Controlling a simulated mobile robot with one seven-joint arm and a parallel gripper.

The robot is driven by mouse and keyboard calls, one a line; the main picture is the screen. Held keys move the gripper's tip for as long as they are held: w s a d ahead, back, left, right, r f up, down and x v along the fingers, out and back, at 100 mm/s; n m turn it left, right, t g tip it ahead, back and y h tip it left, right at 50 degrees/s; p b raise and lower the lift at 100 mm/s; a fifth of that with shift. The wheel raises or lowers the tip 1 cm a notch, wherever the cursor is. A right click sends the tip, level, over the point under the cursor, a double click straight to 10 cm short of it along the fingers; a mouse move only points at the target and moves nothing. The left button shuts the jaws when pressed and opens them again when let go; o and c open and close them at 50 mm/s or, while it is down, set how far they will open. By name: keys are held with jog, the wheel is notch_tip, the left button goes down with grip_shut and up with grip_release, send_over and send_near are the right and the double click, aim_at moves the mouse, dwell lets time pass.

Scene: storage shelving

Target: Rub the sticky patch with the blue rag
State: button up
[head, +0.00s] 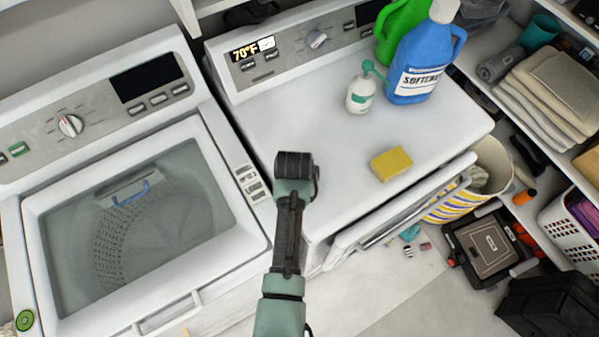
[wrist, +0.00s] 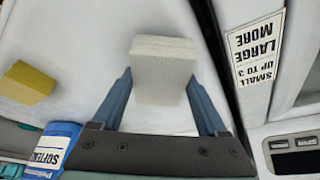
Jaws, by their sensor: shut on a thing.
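My gripper (wrist: 160,76) is shut on a pale, off-white block (wrist: 163,60) with a rough, sponge-like face. The block sits between the two blue-grey fingers, over or against the white dryer top near its left edge; I cannot tell if it touches. In the head view my wrist (head: 294,166) hides the fingers and the block. I see no blue rag that I can make out in either view. No sticky patch shows on the visible part of the dryer top (head: 290,125); the area under my wrist is hidden.
A yellow sponge (head: 391,163) lies on the dryer top. A small white spray bottle (head: 360,95), a blue softener bottle (head: 420,60) and a green bottle (head: 398,30) stand behind it. The washer (head: 215,150) is at left. Shelving with folded towels (head: 545,95) is at right.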

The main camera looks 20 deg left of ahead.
jog(key=r, duration=0.1)
jog(key=r+p, duration=0.1)
jog(key=r, duration=0.1)
jog(key=shift+w+d+r+p, duration=0.2)
jog(key=shift+w+p, duration=0.1)
jog(key=shift+p, duration=0.1)
jog(key=shift+a+r+p, duration=0.1)
jog(key=shift+r+p, duration=1.3)
jog(key=shift+r, duration=0.45)
jog(key=shift+f+b, duration=0.1)
jog(key=shift+b, duration=0.4)
